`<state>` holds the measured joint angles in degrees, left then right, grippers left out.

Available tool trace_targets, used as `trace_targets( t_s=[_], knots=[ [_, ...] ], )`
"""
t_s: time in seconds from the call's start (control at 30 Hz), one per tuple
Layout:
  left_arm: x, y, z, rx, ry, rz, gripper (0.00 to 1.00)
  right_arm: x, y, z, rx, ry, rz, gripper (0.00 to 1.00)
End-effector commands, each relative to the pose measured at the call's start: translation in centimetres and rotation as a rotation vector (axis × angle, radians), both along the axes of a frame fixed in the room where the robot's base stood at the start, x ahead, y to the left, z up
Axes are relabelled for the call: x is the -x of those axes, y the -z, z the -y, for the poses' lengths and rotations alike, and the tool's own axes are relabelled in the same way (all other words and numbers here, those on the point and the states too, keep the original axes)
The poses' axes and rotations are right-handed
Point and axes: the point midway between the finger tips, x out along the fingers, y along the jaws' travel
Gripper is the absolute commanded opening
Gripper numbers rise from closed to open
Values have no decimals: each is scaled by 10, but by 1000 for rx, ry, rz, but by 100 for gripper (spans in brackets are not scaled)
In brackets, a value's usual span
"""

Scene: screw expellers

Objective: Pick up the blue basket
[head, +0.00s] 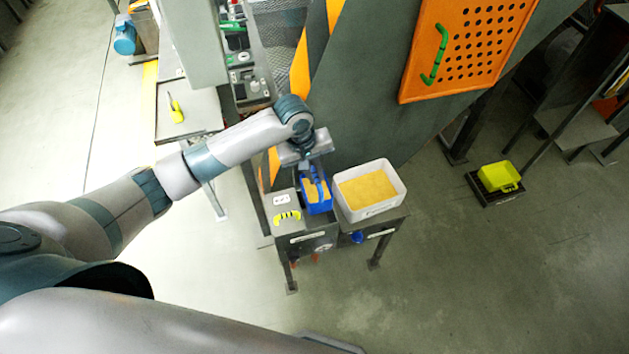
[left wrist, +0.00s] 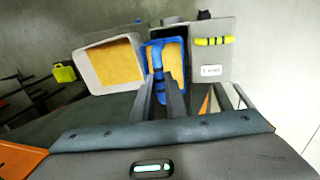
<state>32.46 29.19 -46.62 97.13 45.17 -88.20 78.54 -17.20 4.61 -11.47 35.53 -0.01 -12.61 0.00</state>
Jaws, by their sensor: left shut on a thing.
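The blue basket (head: 318,206) holds yellow-orange material and sits on the small metal stand (head: 312,246), between a white bin and a grey box. My left gripper (head: 315,180) reaches down over the basket from above and is shut on it. In the left wrist view the two fingers (left wrist: 172,92) close on the blue handle part of the basket (left wrist: 156,70). The basket looks level with the things beside it; I cannot tell whether it is clear of the stand. My right gripper is not in view.
The white bin (head: 370,212) with yellow-orange material stands close to the right of the basket. A grey box with a yellow handle (head: 288,216) is close on the left. A machine with an orange panel (head: 420,85) rises behind.

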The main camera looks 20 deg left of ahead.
Motion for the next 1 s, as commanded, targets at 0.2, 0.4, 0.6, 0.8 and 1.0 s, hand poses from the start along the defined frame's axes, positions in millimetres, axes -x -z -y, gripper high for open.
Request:
trace_targets(
  t_s=[0.2, 0.4, 0.6, 0.8, 1.0],
  knots=[
    [0, -3, 0, 0, 0, 0, 0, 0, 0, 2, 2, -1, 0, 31],
    [0, -3, 0, 0, 0, 0, 0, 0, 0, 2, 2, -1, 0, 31],
    [0, -4, 0, 1, 2, 1, 0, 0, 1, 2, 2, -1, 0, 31],
    [0, -28, 0, 0, 48, 5, 0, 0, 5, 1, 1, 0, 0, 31],
    [16, -89, -2, -3, 188, 10, 0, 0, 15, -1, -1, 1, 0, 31]
  ],
)
